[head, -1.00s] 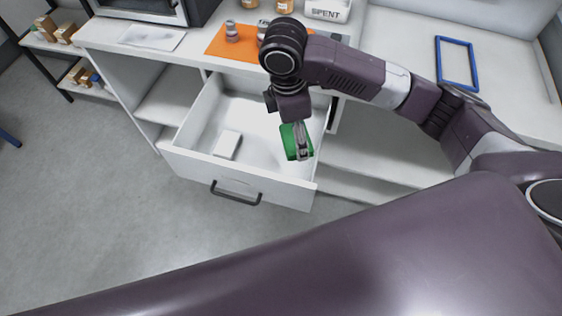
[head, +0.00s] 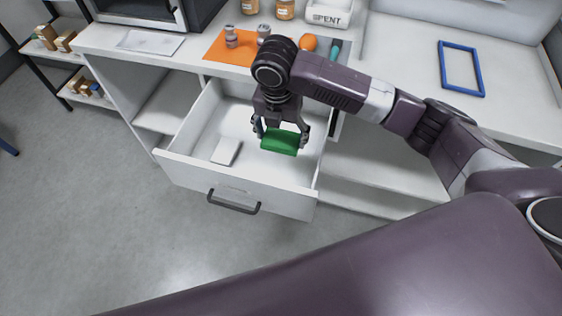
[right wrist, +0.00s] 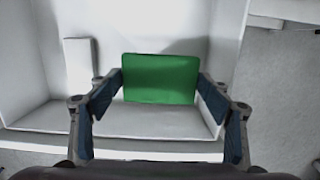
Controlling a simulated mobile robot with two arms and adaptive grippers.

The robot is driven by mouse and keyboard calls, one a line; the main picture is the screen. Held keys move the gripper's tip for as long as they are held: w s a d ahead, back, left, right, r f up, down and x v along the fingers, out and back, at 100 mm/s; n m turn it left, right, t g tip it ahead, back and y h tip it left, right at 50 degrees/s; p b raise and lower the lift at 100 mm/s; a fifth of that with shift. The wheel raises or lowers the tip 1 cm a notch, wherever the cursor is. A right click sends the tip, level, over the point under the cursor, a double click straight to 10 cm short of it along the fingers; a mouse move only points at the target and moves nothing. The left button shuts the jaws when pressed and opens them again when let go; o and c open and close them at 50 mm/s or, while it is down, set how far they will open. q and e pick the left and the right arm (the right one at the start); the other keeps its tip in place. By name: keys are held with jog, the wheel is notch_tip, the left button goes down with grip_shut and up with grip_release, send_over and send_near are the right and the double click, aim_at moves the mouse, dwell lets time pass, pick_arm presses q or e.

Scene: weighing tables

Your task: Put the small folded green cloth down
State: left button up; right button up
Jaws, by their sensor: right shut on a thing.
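The small folded green cloth (head: 280,142) is between the fingers of my right gripper (head: 281,136), which is shut on it at its two ends. It is over the inside of the open white drawer (head: 240,196). I cannot tell whether its underside touches the drawer floor. In the right wrist view the cloth (right wrist: 160,79) sits flat and level between the two fingertips (right wrist: 161,88), with the drawer's pale inside around it. My left gripper is not in view.
A small white block (head: 226,151) lies in the drawer, left of the cloth. On the counter above are an orange mat (head: 214,50) with metal weights, a "SPENT" bin (head: 330,14) and a blue frame (head: 461,68). Free drawer floor surrounds the cloth.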

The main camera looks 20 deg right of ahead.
aim_at(281, 167)
notch_tip(281, 167, down, 13)
jog(key=shift+r, duration=0.2)
jog(key=shift+f, duration=0.15)
jog(key=o, duration=1)
jog(key=r, duration=0.4)
jog(key=s+r, duration=0.1)
jog(key=r, duration=0.3)
jog(key=a+r, duration=0.1)
jog(key=r, duration=0.3)
jog(key=shift+s+r, duration=0.15)
